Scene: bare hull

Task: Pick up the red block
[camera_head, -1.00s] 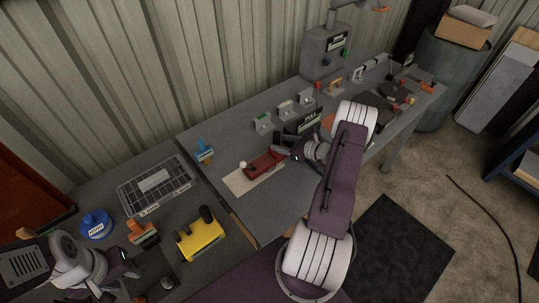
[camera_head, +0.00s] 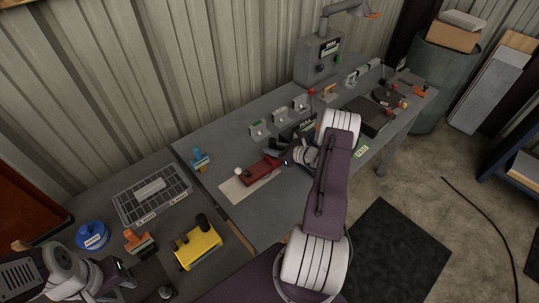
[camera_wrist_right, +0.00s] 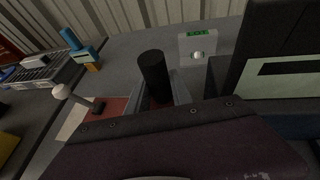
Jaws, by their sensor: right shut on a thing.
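A red block-like piece (camera_head: 262,168) lies on a pale mat (camera_head: 236,189) on the grey bench, in the middle of the head view. A short lever with a white knob (camera_head: 238,171) stands at its left end. My right gripper (camera_head: 284,158) is at its right end. In the right wrist view, a dark upright cylinder (camera_wrist_right: 153,75) sits between my grey fingers, which are shut on it. Red surface (camera_wrist_right: 112,108) shows beside it. I cannot tell whether the cylinder is part of the red piece. My left gripper (camera_head: 128,277) is low at the left; its opening is unclear.
A blue-topped piece (camera_head: 200,158), wire tray (camera_head: 152,193), yellow object (camera_head: 198,247), orange-topped piece (camera_head: 138,242) and blue round container (camera_head: 92,235) lie to the left. Small switch boxes (camera_head: 279,116) and a grey machine (camera_head: 320,60) stand behind. Bare bench lies in front of the mat.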

